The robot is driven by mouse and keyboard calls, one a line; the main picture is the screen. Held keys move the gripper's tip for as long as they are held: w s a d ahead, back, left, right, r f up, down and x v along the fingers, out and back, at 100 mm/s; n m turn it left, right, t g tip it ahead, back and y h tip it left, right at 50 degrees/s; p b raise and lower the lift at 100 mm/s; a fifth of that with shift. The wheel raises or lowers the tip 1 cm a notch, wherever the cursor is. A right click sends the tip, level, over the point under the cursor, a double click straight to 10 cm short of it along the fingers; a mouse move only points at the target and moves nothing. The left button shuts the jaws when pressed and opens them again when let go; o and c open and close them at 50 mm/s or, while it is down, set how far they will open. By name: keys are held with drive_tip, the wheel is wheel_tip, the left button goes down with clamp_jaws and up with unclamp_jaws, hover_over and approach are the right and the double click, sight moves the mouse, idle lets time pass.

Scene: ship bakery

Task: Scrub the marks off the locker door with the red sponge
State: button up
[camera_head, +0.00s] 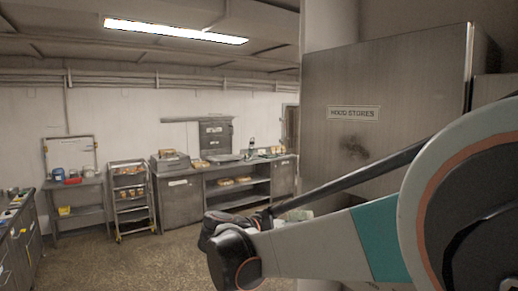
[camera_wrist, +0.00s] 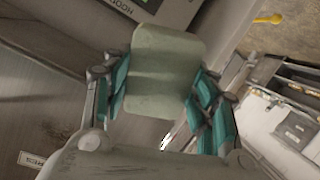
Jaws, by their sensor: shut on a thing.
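The grey metal locker door (camera_head: 400,85) fills the right of the head view, upright and closed, with a stores label on it. A dark smudge (camera_head: 352,147) sits below the label. A grey metal face with a small label (camera_wrist: 32,160) and a faint dark patch shows at the left of the wrist view. My gripper (camera_wrist: 155,90) is shut on a pale grey-green block (camera_wrist: 166,50), held between its teal-padded fingers. The block does not look red. I cannot tell whether it touches the door.
A wheeled rack (camera_head: 131,200) and a long steel counter (camera_head: 240,170) stand along the back wall. A side table (camera_head: 88,182) at left holds a small red item (camera_head: 72,181) and a blue container. The brown floor (camera_head: 150,262) between is clear.

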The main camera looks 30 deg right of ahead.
sight(341, 147)
wheel_tip(341, 147, up, 21)
drive_tip(key=s+d+h+p, duration=0.2)
drive_tip(key=h+p, duration=0.2)
drive_tip(key=p, duration=0.2)
drive_tip(key=shift+m+g, duration=0.4)
drive_tip(key=shift+d+r, duration=0.15)
drive_tip(key=shift+d, duration=2.7)
drive_tip(key=shift+w+d, duration=0.15)
drive_tip(key=shift+d, duration=0.85)
drive_tip(key=shift+s, duration=2.05)
drive_tip(key=shift+s+d+p, duration=0.2)
drive_tip(key=shift+s+p, duration=0.2)
drive_tip(key=shift+s, duration=0.7)
drive_tip(key=shift+s+d+p, duration=0.2)
drive_tip(key=shift+s+p, duration=0.15)
drive_tip(key=shift+s, duration=0.7)
drive_tip(key=shift+s+d+p, duration=0.1)
drive_tip(key=shift+s+p, duration=0.4)
drive_tip(key=shift+s, duration=1.35)
